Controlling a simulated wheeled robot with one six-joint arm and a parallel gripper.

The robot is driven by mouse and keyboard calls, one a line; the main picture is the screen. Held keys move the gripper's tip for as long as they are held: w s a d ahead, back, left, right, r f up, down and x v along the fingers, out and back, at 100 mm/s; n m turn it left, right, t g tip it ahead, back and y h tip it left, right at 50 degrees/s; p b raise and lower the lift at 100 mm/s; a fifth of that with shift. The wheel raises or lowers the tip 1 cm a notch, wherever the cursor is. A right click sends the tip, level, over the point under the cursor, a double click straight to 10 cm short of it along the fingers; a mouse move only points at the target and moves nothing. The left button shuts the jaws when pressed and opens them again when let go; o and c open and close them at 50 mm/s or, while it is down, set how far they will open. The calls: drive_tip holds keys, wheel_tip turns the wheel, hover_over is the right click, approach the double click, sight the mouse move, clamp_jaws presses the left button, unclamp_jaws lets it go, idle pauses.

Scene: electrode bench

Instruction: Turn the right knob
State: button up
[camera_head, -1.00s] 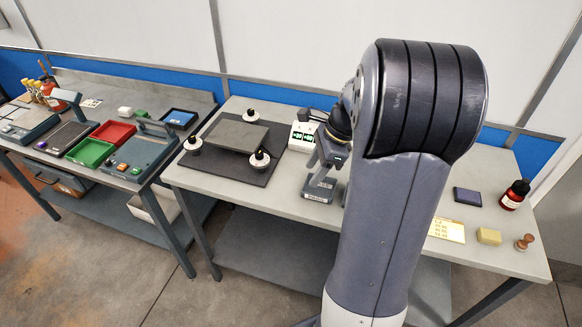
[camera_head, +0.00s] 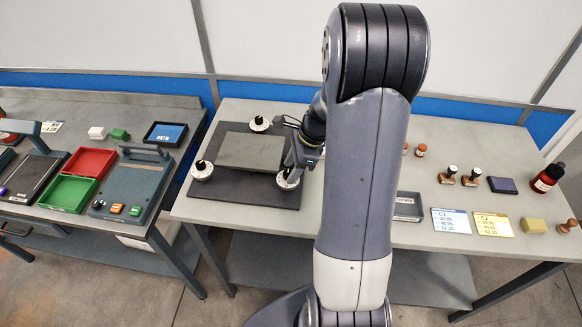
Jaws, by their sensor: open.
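A dark board (camera_head: 240,190) lies on the bench with a grey plate (camera_head: 252,152) over its middle. Several white round bases with black knobs stand around the plate. The right knob (camera_head: 289,182) is at the plate's front right corner; its black top is mostly hidden by my gripper. The left knob (camera_head: 202,170) is at the front left, and the back knob (camera_head: 259,123) is behind the plate. My gripper (camera_head: 291,168) points down at the right knob with open jaws. I cannot tell whether the fingers touch it.
The bench (camera_head: 200,207) is bare in front of the board. Right of my arm are a grey tray (camera_head: 408,206), two cards (camera_head: 452,221), stampers (camera_head: 449,175), a purple pad (camera_head: 503,185) and a red bottle (camera_head: 547,179). The left bench holds red (camera_head: 90,162) and green trays (camera_head: 68,193).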

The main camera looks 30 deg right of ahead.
drive_tip(key=shift+a+f, duration=0.2)
drive_tip(key=shift+f, duration=0.15)
drive_tip(key=shift+c, duration=0.4)
drive_tip(key=c, duration=0.9)
